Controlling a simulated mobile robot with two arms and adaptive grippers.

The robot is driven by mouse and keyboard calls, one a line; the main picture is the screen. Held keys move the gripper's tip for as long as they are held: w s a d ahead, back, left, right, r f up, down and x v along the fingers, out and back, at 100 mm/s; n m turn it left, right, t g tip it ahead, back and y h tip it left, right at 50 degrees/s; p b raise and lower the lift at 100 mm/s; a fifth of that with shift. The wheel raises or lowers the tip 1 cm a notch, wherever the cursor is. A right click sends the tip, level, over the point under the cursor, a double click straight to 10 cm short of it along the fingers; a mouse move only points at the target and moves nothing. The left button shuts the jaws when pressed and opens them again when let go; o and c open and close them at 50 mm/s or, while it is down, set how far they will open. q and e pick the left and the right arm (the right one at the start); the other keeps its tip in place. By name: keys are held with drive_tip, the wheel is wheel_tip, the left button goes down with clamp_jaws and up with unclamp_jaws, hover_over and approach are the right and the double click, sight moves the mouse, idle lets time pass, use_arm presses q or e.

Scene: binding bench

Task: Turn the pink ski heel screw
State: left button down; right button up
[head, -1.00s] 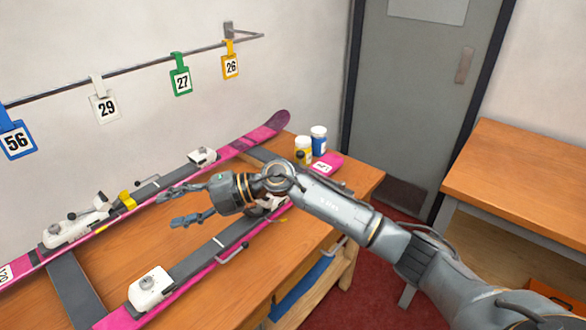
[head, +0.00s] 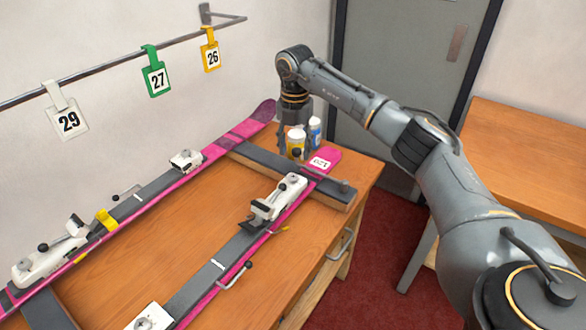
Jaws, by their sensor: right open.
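Two pink skis lie across the bench: the far pink ski (head: 226,146) and the near pink ski (head: 197,298). The near ski carries a long white binding piece (head: 279,198) with dark round parts on top, and a white piece (head: 150,318) cut by the bottom edge. The far ski carries a long white piece (head: 48,258) and a small white piece (head: 186,160). I cannot tell the heel screw itself. My right gripper (head: 292,150) points down, open, by the jars beyond the near ski, apart from the bindings. My left gripper is out of view.
A dark support bar (head: 330,184) crosses under the skis. Numbered tags hang on a wall rail (head: 110,65). Bare wood (head: 170,235) lies between the skis.

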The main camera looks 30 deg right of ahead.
hover_over(293, 176)
wheel_tip(293, 176, down, 4)
drive_tip(key=shift+f+p, duration=0.15)
drive_tip(key=shift+p, duration=0.2)
wheel_tip(293, 176, down, 4)
drive_tip(key=shift+r+p, duration=0.25)
drive_tip(key=shift+p, duration=0.05)
drive_tip(key=shift+s+f, duration=0.1)
drive_tip(key=shift+f, duration=0.5)
drive_tip(key=c, duration=0.7)
clamp_jaws()
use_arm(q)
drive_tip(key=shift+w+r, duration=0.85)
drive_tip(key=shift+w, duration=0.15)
